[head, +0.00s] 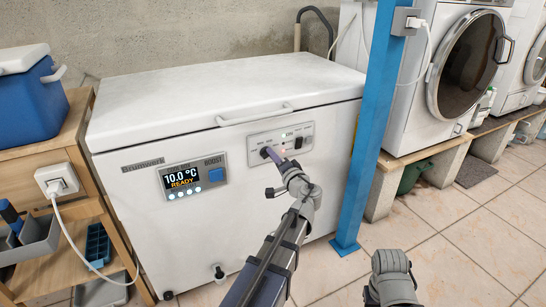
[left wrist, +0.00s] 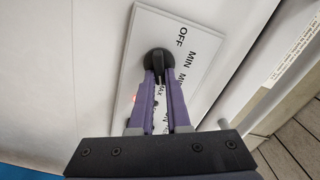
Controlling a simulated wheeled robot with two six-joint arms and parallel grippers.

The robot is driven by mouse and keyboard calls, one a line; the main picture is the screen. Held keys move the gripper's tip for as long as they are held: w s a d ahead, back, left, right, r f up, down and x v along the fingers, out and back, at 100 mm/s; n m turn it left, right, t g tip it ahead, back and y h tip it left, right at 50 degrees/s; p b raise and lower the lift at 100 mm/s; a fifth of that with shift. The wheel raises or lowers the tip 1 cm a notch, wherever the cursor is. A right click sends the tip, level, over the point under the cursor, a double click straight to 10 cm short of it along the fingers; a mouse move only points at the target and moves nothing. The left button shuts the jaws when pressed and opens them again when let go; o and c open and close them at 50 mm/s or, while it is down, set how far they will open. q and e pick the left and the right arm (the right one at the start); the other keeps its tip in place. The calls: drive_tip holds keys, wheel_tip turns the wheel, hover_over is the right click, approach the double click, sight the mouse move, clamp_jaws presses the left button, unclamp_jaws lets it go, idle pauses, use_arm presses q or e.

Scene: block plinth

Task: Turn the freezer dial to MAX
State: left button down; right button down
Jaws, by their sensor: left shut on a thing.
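The white chest freezer (head: 235,225) stands against the wall. Its control panel (head: 281,139) is on the upper right of the front. The black dial (left wrist: 157,60) sits on that panel, with OFF, MIN and MAX lettering beside it. In the head view the dial (head: 264,152) shows just left of my fingers. My left gripper (left wrist: 158,72) is shut on the dial, one purple finger on each side. It also shows in the head view (head: 268,154). The fingers cover part of the lettering, and I cannot tell which mark the dial points to.
A display (head: 182,178) on the freezer reads 10.0 °C READY, with a blue button (head: 216,174) beside it. A blue post (head: 371,130) stands close at the freezer's right. A wooden shelf (head: 75,153) is at the left. Tiled floor (head: 455,235) is clear at the right.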

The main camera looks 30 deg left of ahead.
idle(0.5)
use_arm(q)
drive_tip(key=c, duration=0.9)
unclamp_jaws()
drive_tip(key=shift+v, duration=3.95)
drive_tip(key=shift+f, duration=0.1)
drive_tip(key=s+d+f+n+g+h+p, duration=0.1)
drive_tip(key=s+d+f+g+h+p, duration=0.55)
drive_tip(key=s+d+f, duration=0.55)
drive_tip(key=s+d+f+m+g+h+p, duration=0.1)
drive_tip(key=s+d+m+g+h+p, duration=0.1)
drive_tip(key=s+d+g+h, duration=0.65)
drive_tip(key=d+r+t+p, duration=0.1)
drive_tip(key=r+p, duration=1.1)
drive_tip(key=d+r+t+y+p, duration=0.1)
drive_tip(key=r+p, duration=1.1)
drive_tip(key=s+d+r+t+y+p, duration=0.1)
drive_tip(key=r+p, duration=1.1)
drive_tip(key=shift+d+r+t+p, duration=0.1)
drive_tip(key=shift+r+t+p, duration=0.2)
drive_tip(key=shift+t+p, duration=0.1)
